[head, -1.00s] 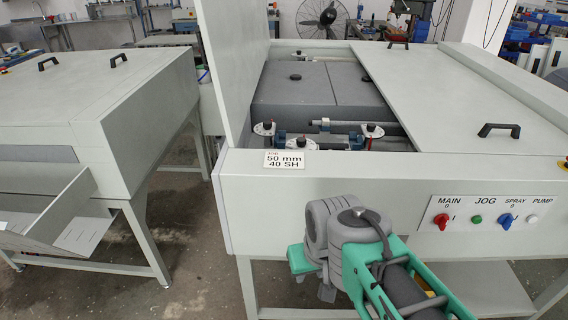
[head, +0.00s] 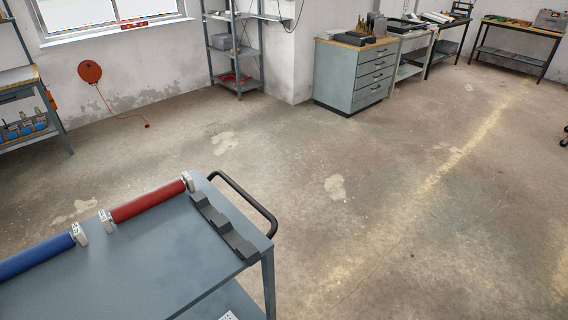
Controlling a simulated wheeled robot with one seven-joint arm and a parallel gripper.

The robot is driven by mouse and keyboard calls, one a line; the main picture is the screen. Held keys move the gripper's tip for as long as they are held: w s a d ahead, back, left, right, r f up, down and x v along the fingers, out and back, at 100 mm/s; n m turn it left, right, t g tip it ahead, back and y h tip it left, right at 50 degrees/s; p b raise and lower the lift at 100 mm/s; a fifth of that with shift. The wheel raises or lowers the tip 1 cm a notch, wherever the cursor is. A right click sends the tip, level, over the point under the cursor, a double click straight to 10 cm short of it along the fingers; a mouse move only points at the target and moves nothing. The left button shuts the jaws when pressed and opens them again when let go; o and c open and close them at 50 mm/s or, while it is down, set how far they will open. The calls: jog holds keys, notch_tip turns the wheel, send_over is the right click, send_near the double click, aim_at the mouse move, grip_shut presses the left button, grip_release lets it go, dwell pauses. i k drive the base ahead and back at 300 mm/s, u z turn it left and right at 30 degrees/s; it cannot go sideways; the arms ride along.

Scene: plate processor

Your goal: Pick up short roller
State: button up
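A short red roller (head: 148,200) lies on the top of a blue-grey cart (head: 150,265) at the lower left of the head view. It has pale blocks at both ends. A blue roller (head: 36,256) lies in line with it to the left and is cut off by the frame edge. My gripper is not in view.
A dark grey notched rest (head: 222,225) lies on the cart beside its black push handle (head: 248,200). Open concrete floor (head: 370,210) spreads to the right. A drawer cabinet (head: 354,75), shelving (head: 234,50) and benches stand along the walls.

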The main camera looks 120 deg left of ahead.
aim_at(30, 258)
jog(key=u, duration=4.95)
jog(key=i, duration=0.55)
jog(key=z, duration=0.15)
